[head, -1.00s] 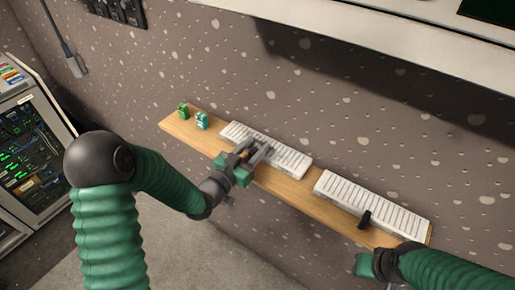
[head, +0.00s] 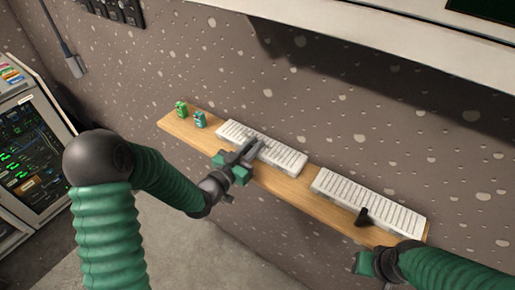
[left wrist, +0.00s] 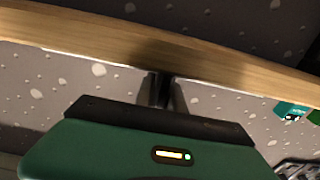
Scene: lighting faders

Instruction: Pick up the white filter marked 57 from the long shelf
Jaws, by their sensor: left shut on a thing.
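Two long white slatted pieces lie along a narrow wooden shelf (head: 298,193) on the wall: a left one (head: 290,158) and a right one (head: 375,200). They are the white things that fit the filter, but no number 57 can be read. My left gripper (head: 253,148) is over the front edge of the left piece, its fingers close together and shut on it. What lies between the fingertips is too small to make out. In the left wrist view the fingers (left wrist: 165,90) meet the shelf edge (left wrist: 75,28).
A green item (head: 181,109) and a teal item (head: 200,120) stand at the shelf's left end. A white ledge (head: 400,45) juts out above. An equipment rack (head: 30,150) stands at left.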

